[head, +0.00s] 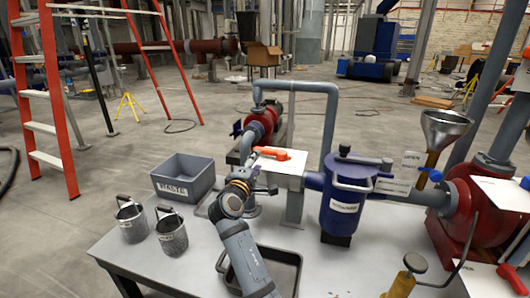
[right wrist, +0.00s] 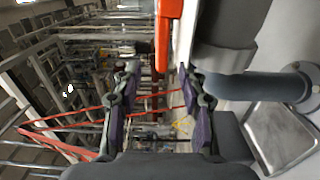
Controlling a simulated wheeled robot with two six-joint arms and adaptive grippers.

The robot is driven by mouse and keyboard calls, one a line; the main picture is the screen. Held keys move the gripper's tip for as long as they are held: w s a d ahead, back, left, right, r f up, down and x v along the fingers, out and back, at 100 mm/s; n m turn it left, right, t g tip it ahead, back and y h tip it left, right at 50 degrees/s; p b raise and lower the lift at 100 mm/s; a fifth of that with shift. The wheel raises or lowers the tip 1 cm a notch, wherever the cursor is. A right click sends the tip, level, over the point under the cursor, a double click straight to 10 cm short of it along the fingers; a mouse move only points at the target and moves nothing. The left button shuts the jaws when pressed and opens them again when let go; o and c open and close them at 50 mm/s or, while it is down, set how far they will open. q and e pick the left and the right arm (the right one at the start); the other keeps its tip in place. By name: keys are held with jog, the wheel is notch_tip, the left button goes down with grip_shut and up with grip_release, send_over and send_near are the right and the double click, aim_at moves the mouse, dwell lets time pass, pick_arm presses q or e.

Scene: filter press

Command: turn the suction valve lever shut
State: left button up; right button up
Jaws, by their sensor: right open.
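The orange valve lever (head: 272,153) lies flat over a white plate (head: 283,169) on the pipework, left of the blue strainer pot. In the right wrist view the orange lever (right wrist: 168,32) runs down from the top edge, beside the white plate's edge (right wrist: 186,35). My right gripper (head: 266,183) is just in front of and below the plate, left of its post. In the right wrist view my right gripper (right wrist: 157,70) is open and empty, with the lever's end between or just beyond its fingertips; I cannot tell which. My left gripper is not in view.
A grey waste bin (head: 183,178) and two metal cups (head: 132,220) stand left on the table. The blue strainer pot (head: 345,205), a funnel (head: 443,128) and a red pump (head: 478,215) stand right. A dark tray (head: 285,265) lies beside my arm.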

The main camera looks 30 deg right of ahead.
aim_at(263, 153)
jog(key=x, duration=0.9)
jog(key=shift+d+f, duration=0.15)
jog(key=shift+f, duration=0.05)
grip_shut()
